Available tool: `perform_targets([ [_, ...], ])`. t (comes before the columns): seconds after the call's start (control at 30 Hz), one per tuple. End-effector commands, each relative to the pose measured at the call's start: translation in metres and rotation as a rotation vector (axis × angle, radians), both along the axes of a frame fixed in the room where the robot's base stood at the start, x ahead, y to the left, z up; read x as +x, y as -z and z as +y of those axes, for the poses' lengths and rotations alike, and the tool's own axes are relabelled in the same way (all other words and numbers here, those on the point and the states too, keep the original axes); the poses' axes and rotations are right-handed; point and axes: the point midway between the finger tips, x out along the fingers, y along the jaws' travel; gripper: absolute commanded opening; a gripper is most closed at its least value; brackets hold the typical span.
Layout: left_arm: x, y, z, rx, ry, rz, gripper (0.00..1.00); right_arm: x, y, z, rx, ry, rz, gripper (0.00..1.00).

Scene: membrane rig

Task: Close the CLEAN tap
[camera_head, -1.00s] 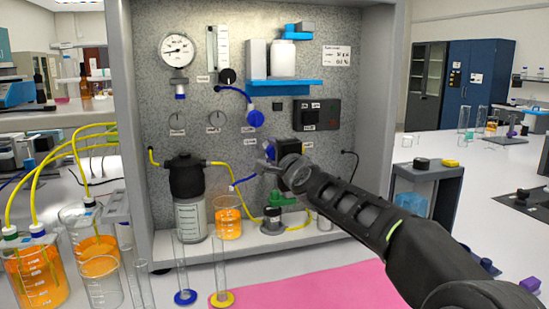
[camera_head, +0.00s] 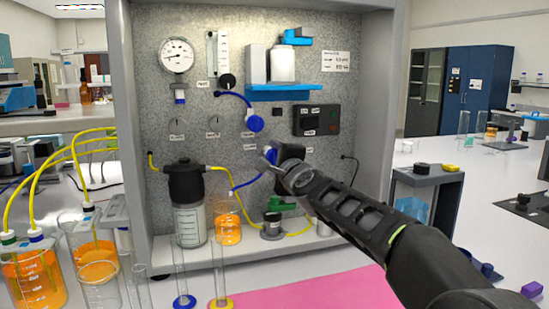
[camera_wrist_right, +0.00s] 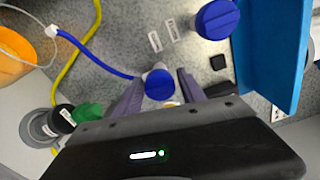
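My right gripper (camera_head: 272,162) reaches in from the right in the head view, its tips close to the rig's back panel. In the right wrist view, a round blue tap (camera_wrist_right: 160,84) sits between the two fingertips (camera_wrist_right: 159,90), with a finger on each side. The fingers are apart, and I cannot tell whether they touch it. A blue hose runs to this tap. In the head view the gripper mostly hides the tap. I cannot read the labels beside it, so which tap is CLEAN is unclear. My left gripper is out of view.
Another blue knob (camera_head: 255,122) sits higher on the panel, also in the wrist view (camera_wrist_right: 217,20). A blue shelf (camera_head: 285,88) juts out above. A green valve part (camera_head: 283,204), a beaker of orange liquid (camera_head: 228,229) and a black-topped canister (camera_head: 187,205) stand below.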

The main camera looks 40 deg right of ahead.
Motion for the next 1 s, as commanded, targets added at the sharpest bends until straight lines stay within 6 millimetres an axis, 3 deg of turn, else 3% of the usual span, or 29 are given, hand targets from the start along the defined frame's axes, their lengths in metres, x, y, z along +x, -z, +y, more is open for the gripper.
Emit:
perform_targets([
  [0.1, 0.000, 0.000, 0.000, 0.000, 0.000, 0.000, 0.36, 0.000, 0.000, 0.000, -0.001, 0.000, 0.000, 0.58],
  [0.47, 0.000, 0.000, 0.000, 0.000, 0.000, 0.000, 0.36, -0.005, 0.000, 0.002, -0.001, -0.001, 0.000, 0.58],
  [0.83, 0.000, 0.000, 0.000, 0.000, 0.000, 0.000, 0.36, -0.058, -0.001, 0.020, -0.002, 0.000, 0.000, 0.58],
  [1.0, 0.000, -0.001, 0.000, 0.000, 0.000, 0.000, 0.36, -0.072, 0.000, 0.026, 0.000, -0.001, 0.000, 0.58],
])
